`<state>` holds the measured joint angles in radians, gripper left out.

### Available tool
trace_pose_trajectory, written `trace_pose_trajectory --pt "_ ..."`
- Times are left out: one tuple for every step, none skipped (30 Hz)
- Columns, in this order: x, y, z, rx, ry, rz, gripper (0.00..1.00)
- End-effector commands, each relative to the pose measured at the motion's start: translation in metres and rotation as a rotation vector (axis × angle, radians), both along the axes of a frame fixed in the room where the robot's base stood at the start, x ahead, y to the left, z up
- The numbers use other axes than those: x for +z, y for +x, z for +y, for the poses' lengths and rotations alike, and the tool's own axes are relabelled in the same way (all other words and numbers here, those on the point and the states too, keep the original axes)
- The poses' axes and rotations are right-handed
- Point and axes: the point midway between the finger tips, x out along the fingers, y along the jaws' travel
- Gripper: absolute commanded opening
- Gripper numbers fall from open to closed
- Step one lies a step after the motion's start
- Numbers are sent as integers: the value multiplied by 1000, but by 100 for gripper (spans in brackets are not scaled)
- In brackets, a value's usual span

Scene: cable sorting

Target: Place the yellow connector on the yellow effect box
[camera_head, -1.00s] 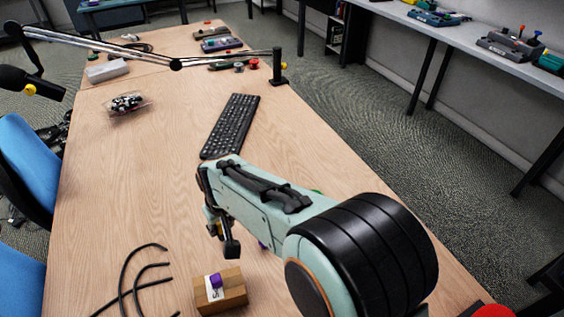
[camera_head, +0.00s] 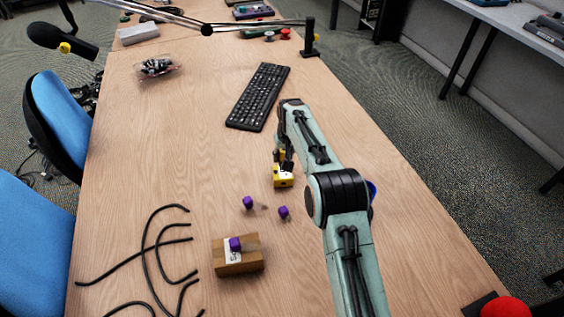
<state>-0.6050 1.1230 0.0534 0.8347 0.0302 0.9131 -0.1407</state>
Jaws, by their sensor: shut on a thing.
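Black cables (camera_head: 150,245) lie at the lower left. A keyboard (camera_head: 258,97) is beyond my gripper. The left middle of the table is clear.

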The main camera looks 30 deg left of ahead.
Motion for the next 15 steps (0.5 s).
trace_pose_trajectory --pt "-8 4 3 0 -1 1 0" --pt "-9 6 5 0 0 0 0" --pt "-12 8 6 0 0 0 0" --pt "-13 9 7 0 0 0 0" --pt "-14 10 8 0 1 -1 0" --pt "-15 11 8 0 1 -1 0" --pt "-16 12 9 0 1 -1 0" --pt "-17 12 9 0 0 0 0" --pt "-18 13 9 0 0 0 0" --pt "-20 14 10 0 1 -1 0" --pt "-21 15 11 0 1 -2 0" --pt "-25 16 12 0 -1 -1 0" --pt "-32 15 11 0 -1 1 0" --pt "-37 15 11 0 -2 2 0" --pt "-43 15 11 0 -1 1 0"
